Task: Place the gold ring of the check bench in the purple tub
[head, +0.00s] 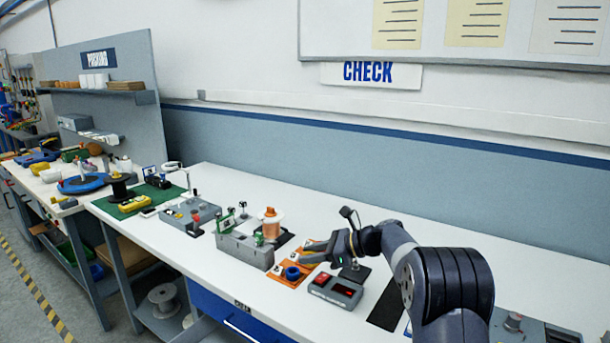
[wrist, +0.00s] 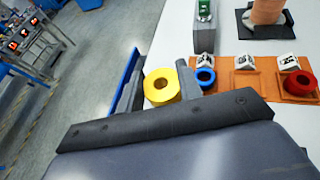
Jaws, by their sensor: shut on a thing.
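My gripper (head: 318,252) is over the check bench (head: 390,228), near the orange mat. In the wrist view, my gripper (wrist: 160,78) is shut on the gold ring (wrist: 161,87), a thick yellow ring with a hole, held between the two fingers. How high it is above the bench, I cannot tell. In the head view the ring cannot be made out. A blue ring (wrist: 205,77) and a red ring (wrist: 301,82) sit on the orange mat (wrist: 240,89), to the right of the gold ring. No purple tub shows in either view.
A grey device with red displays (head: 335,288) stands near the bench's front edge, by my gripper. A grey fixture block (head: 244,247) and a copper-coloured spool (head: 271,222) stand to its left. The white bench top behind my arm is clear.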

